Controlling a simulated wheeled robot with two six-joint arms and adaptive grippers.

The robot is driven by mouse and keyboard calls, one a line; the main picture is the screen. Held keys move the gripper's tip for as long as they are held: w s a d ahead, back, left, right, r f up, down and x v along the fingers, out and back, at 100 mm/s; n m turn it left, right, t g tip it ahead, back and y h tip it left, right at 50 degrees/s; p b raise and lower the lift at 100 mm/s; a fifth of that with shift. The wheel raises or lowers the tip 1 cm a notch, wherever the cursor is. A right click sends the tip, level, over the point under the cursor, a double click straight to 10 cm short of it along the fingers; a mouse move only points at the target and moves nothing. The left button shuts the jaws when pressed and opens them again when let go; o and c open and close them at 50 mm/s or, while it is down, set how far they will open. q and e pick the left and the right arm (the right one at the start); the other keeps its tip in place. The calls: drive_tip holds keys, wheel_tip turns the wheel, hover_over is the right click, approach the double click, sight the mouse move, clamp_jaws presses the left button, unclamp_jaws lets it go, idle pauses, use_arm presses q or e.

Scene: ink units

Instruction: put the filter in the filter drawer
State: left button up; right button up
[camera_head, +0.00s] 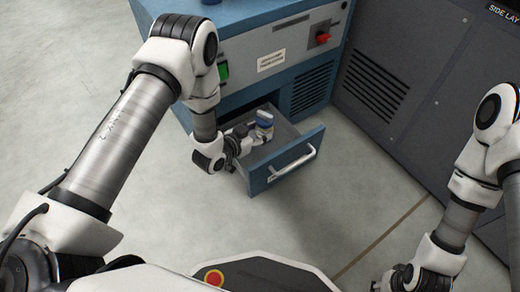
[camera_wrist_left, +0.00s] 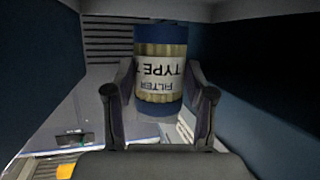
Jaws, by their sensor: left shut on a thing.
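The filter (camera_wrist_left: 160,65) is a short cylinder with dark blue ends, a tan pleated band and a white label. It sits between the two fingers of my left gripper (camera_wrist_left: 160,105), which is shut on it. In the head view the filter (camera_head: 264,122) and my left gripper (camera_head: 252,136) are inside the open filter drawer (camera_head: 286,158), a blue-fronted drawer with a silver handle. I cannot tell whether the filter touches the drawer floor. My right gripper (camera_head: 385,284) is at the bottom right, partly cut off, and its fingers are unclear.
The blue and grey ink unit (camera_head: 285,40) stands behind the drawer, with a red switch (camera_head: 323,38) and a green button (camera_head: 223,71). A dark grey cabinet (camera_head: 420,70) with vents stands to the right. The floor (camera_head: 330,205) in front of the drawer is clear.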

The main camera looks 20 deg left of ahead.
use_arm(q)
wheel_tip(320, 180, down, 6)
drive_tip(key=b, duration=0.3)
drive_tip(key=shift+f, duration=0.2)
drive_tip(key=shift+r, duration=0.2)
drive_tip(key=shift+f, duration=0.2)
drive_tip(key=o, duration=1.2)
drive_tip(key=shift+o, duration=0.2)
